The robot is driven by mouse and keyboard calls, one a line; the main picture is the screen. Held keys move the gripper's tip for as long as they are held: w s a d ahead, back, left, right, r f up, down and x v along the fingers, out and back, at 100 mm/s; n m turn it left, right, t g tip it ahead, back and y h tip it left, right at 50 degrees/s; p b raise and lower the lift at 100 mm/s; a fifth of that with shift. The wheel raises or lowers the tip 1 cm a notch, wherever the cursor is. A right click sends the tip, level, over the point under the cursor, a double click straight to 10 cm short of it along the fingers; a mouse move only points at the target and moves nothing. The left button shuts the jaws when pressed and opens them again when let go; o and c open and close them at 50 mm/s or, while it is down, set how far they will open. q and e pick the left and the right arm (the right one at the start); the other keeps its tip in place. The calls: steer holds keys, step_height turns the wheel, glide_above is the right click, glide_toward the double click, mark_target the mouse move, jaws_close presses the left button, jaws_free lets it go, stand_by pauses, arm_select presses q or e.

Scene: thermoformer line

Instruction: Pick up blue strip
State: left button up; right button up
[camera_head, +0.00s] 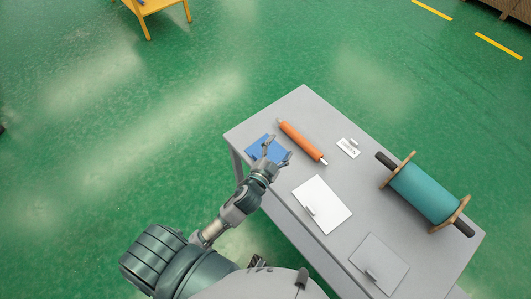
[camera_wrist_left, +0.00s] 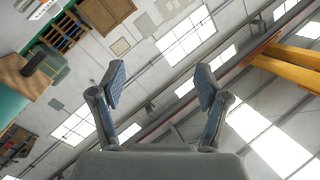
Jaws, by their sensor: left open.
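A blue strip (camera_head: 256,150), flat and roughly rectangular, lies on the grey table (camera_head: 300,107) near its left corner. My left gripper (camera_head: 277,147) is over the strip's right part and hides some of it; I cannot tell whether it touches the strip. In the left wrist view the same gripper (camera_wrist_left: 160,85) is open, its two padded fingers apart with nothing between them. That view looks up toward the ceiling, and no strip shows there. My right gripper is in neither view.
An orange roller (camera_head: 303,142) lies close right of the strip. A white plate (camera_head: 325,208), a grey plate (camera_head: 378,265), a small label (camera_head: 348,148) and a teal roll (camera_head: 425,193) are also on the table. A yellow stand (camera_head: 158,12) is far off on green floor.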

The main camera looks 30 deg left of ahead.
arm_select(q)
steer(key=w+d+r+m+t+h, duration=0.2)
steer(key=d+r+m+t+h, duration=0.1)
steer(key=d+r+m+h, duration=0.65)
step_height(320, 180, up, 4)
steer(key=d+m+g+h, duration=0.35)
steer(key=m+h, duration=0.25)
steer(key=m, duration=0.2)
steer(key=m+g+y, duration=1.5)
steer(key=g+y, duration=0.1)
steer(key=g, duration=0.1)
glide_toward(257, 156)
steer(key=f, duration=0.3)
steer(key=shift+a+f, duration=0.1)
steer(key=shift+a, duration=0.3)
steer(key=shift+f, duration=0.6)
steer(key=f, duration=0.4)
steer(key=shift+d+f, duration=0.35)
steer(key=shift+f, duration=0.05)
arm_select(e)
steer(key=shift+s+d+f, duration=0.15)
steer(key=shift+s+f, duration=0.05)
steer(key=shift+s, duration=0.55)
